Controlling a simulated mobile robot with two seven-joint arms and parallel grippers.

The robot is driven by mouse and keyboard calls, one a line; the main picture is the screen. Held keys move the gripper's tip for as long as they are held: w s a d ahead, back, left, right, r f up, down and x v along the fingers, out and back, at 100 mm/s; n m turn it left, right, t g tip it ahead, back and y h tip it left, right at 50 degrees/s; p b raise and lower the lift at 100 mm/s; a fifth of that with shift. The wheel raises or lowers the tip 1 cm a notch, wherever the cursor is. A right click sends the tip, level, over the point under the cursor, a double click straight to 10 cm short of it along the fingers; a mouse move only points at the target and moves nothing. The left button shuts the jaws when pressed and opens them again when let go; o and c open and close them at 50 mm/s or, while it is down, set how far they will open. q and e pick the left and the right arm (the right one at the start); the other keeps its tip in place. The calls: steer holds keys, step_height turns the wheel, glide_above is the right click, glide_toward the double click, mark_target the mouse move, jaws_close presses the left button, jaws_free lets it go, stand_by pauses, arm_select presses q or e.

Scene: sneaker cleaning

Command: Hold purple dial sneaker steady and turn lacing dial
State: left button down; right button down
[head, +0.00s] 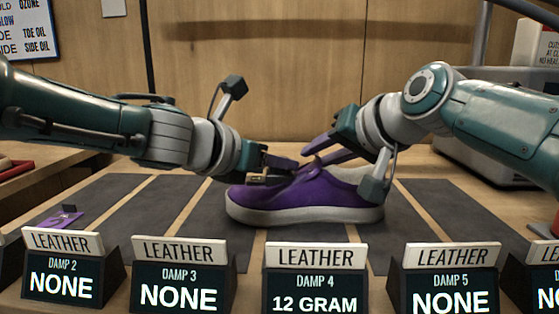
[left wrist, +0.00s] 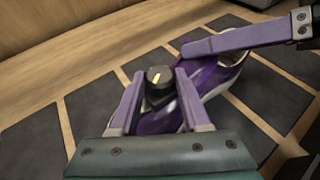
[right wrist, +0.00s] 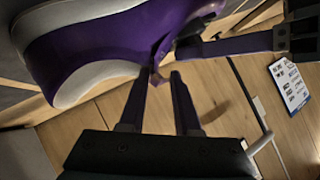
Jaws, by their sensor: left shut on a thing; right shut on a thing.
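The purple sneaker (head: 310,198) with a pale sole sits upright on a grey pad, in the middle of the head view. Its black lacing dial (left wrist: 158,80) shows in the left wrist view with a yellow mark on top. My left gripper (head: 282,172) comes in from the left, its purple fingers either side of the dial, shut on it. My right gripper (head: 312,150) reaches down from the right and is shut on the sneaker at its tongue. In the right wrist view a small purple tab (right wrist: 157,76) shows between its fingertips.
A row of black display stands with LEATHER plates stands along the front; the middle display (head: 315,295) reads 12 GRAM. A small purple piece (head: 62,219) lies on the left pad. Grey pads (head: 130,205) either side are mostly clear. A wooden wall (head: 280,80) stands behind.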

arm_select(q)
steer(key=shift+f+n+y, duration=0.1)
steer(key=shift+n+y, duration=0.2)
steer(key=n+t+y, duration=0.2)
steer(key=n+y, duration=0.1)
steer(key=shift+d, duration=0.3)
steer(key=shift+n+y, duration=1.2)
steer(key=shift+y, duration=0.2)
steer(key=c, duration=0.6)
jaws_free()
steer(key=shift+c, duration=0.2)
steer(key=shift+d, duration=0.1)
steer(key=shift+s, duration=0.2)
